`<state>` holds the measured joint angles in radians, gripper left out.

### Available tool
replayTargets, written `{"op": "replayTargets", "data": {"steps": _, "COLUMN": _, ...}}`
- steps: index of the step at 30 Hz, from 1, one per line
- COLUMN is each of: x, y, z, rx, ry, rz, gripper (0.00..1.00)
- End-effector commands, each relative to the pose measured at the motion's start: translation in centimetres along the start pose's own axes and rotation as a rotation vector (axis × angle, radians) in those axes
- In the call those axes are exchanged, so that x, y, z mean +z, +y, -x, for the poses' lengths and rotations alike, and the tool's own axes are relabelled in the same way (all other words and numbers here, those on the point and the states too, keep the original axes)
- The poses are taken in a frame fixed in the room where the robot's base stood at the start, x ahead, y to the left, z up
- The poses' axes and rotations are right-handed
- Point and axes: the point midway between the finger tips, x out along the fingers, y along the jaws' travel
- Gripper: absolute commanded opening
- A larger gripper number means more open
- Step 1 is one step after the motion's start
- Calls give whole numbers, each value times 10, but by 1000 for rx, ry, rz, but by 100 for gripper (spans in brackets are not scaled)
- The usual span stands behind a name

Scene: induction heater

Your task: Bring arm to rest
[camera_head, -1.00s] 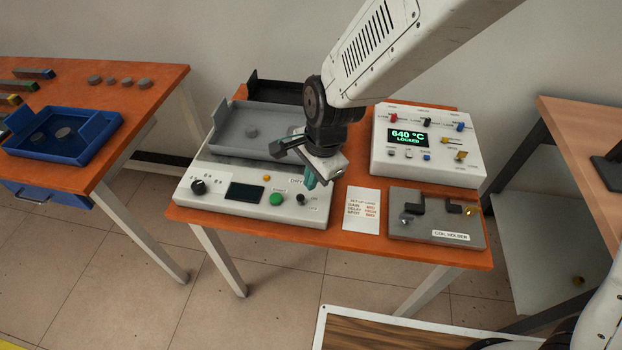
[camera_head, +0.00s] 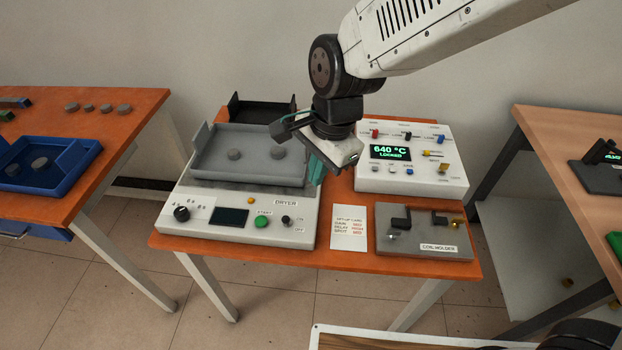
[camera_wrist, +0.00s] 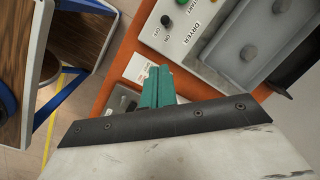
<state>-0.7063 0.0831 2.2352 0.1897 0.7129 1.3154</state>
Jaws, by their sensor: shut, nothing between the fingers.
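My gripper (camera_head: 317,168) is shut and empty. Its teal fingers point down in the head view, above the orange table between the dryer and the heater box. In the wrist view the teal fingers (camera_wrist: 157,85) lie together over the table edge near the dryer switch. My arm reaches in from the upper right. The dryer (camera_head: 240,228) has a grey tray (camera_head: 215,170) on it with two grey discs in it. The heater box (camera_head: 410,181) shows "640 °C LOCKED".
A coil holder (camera_head: 424,246) and a setup card (camera_head: 348,240) lie at the table's front right. A black tray (camera_head: 262,110) stands behind. The left table holds a blue tray (camera_head: 75,175) and several discs. Another table (camera_head: 560,140) stands at right. Floor shows between the tables.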

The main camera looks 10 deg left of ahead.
Motion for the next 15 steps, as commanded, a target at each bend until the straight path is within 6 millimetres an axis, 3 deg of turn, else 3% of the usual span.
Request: {"op": "replayTargets", "data": {"steps": 15, "x": 4, "y": 2, "z": 9, "rx": 1, "ry": 0, "rz": 1, "gripper": 0}}
